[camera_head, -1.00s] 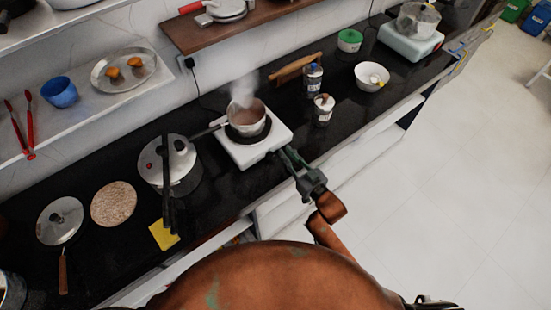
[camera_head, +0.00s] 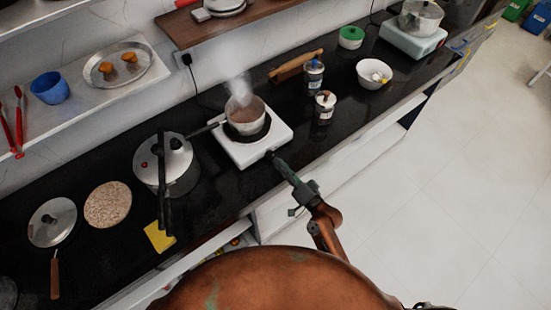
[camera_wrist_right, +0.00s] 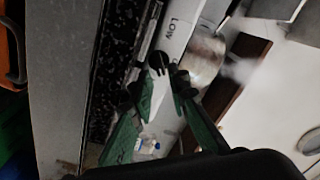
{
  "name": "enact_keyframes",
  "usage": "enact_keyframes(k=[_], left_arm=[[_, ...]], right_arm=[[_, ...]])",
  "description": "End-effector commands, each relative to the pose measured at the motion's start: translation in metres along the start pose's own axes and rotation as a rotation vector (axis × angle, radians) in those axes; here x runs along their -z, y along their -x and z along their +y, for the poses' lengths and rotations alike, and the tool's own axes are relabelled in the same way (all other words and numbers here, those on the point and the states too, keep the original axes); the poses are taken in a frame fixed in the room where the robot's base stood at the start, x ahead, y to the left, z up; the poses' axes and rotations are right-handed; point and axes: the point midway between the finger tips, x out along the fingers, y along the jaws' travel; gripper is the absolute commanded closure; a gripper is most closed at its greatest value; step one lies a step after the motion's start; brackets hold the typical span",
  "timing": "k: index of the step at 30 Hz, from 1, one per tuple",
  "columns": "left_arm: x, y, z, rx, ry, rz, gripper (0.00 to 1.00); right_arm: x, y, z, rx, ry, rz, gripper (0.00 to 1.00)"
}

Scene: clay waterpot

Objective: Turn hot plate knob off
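The white hot plate (camera_head: 225,143) stands on the black counter, with a steaming pot (camera_head: 246,125) on its burner. Its black knob (camera_wrist_right: 158,62) shows in the right wrist view, on the white front panel beside the printed word LOW. My right gripper (camera_head: 272,158) is at the front edge of the hot plate. In the right wrist view its green fingers (camera_wrist_right: 162,76) are apart, with the knob just beyond and between the tips. I cannot tell whether they touch it. The knob is largely hidden by the gripper in the head view. My left gripper is not in view.
A pressure cooker (camera_head: 180,163) stands left of the hot plate. Two jars, one of them the nearer jar (camera_head: 325,106), and a white bowl (camera_head: 374,74) are to the right. A yellow cloth (camera_head: 158,237) lies near the counter edge.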

Motion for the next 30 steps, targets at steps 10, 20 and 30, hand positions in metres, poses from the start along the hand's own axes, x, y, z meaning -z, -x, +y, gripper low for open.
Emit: enact_keyframes(k=[10, 20, 30], left_arm=[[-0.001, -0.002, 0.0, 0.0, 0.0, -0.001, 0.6], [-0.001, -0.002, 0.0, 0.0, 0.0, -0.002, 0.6], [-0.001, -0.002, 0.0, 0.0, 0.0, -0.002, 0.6]], right_arm=[[-0.001, -0.034, 0.0, 0.0, -0.001, -0.001, 0.84], [-0.001, -0.035, 0.0, 0.0, 0.0, -0.001, 0.89], [-0.001, -0.035, 0.0, 0.0, 0.0, -0.001, 1.0]])
